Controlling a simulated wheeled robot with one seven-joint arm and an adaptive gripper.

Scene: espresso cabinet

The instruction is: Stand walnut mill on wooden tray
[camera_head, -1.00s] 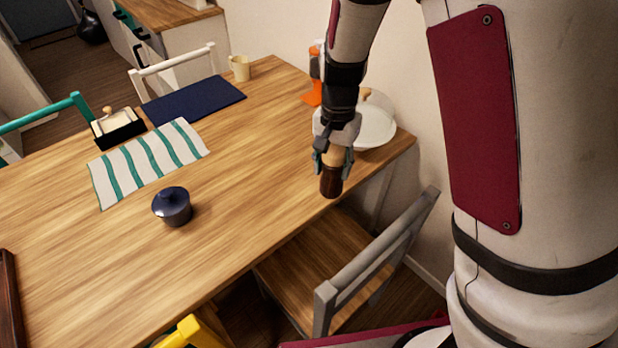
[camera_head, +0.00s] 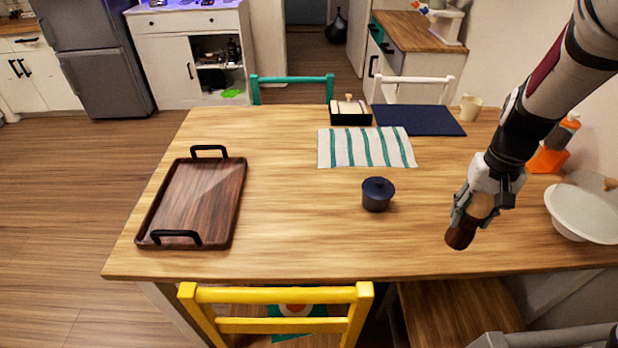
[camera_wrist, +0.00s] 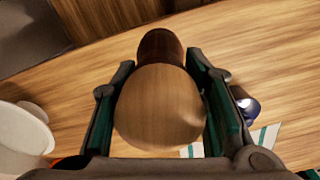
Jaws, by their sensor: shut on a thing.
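The walnut mill (camera_head: 461,234) has a light wooden top and a dark brown lower part. My gripper (camera_head: 474,207) is shut on its light upper part, above the right side of the table. In the wrist view the mill (camera_wrist: 160,100) fills the space between the two fingers (camera_wrist: 160,92). In the head view it hangs slightly tilted, its dark end down; the gap to the table is hard to judge. The wooden tray (camera_head: 197,203), dark with two black handles, lies empty on the table's left side, well away from my gripper.
A dark blue lidded pot (camera_head: 377,196) stands between mill and tray. Behind it lie a striped cloth (camera_head: 366,147), a navy mat (camera_head: 420,120) and a butter dish (camera_head: 350,112). A white bowl (camera_head: 585,212) is at the right. A yellow chair (camera_head: 275,294) stands in front.

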